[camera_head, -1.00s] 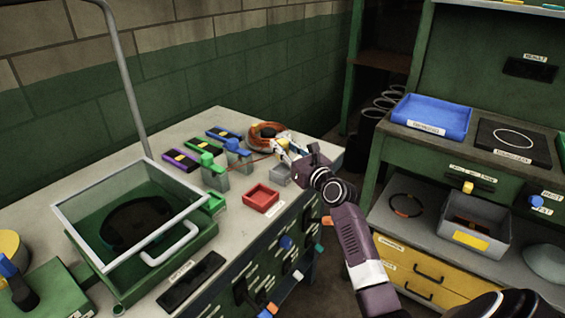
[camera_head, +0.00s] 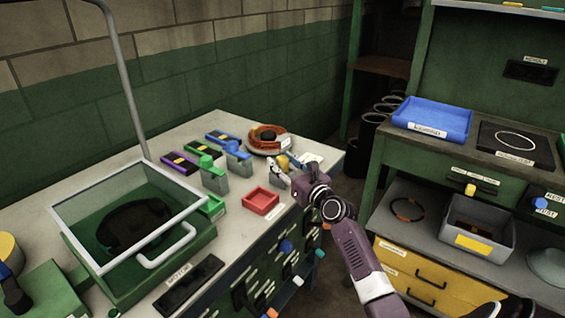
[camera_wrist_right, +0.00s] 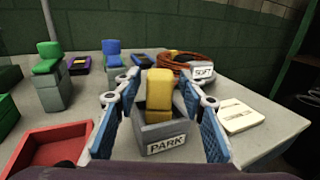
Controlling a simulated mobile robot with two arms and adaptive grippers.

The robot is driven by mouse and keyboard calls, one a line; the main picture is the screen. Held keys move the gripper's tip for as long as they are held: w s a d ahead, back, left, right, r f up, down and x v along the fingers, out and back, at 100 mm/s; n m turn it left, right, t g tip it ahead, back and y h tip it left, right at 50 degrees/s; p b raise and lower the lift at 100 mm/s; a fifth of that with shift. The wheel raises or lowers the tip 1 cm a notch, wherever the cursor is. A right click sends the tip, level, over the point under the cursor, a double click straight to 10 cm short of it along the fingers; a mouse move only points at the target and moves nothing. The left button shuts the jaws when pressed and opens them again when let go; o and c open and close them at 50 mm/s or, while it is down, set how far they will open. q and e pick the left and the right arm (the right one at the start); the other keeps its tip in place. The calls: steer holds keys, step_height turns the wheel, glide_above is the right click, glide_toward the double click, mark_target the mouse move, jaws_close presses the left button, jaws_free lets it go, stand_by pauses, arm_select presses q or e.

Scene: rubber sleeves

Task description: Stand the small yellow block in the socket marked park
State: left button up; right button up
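The small yellow block (camera_wrist_right: 159,92) stands roughly upright in the grey socket (camera_wrist_right: 161,139) marked PARK in the right wrist view. Its lower end is hidden by the socket walls. My right gripper (camera_wrist_right: 161,118) is open, one blue-padded finger on each side of the block and socket, with visible gaps to the block. In the head view the right gripper (camera_head: 279,179) is at the near right of the table, and the yellow block (camera_head: 283,161) shows just behind it; the socket is mostly hidden there. My left gripper is not in view.
A red tray (camera_head: 261,202) sits left of the right gripper. Grey sockets with a green block (camera_head: 207,163) and a blue block (camera_head: 235,148) stand behind it. An orange coil (camera_head: 268,138) lies behind the park socket. A pale flat plate (camera_wrist_right: 238,116) lies to its right.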

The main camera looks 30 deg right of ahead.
steer(key=shift+s+r, duration=0.1)
steer(key=shift+r, duration=0.1)
steer(key=s, duration=1.2)
steer(key=shift+a+p, duration=0.3)
steer(key=shift+w, duration=0.1)
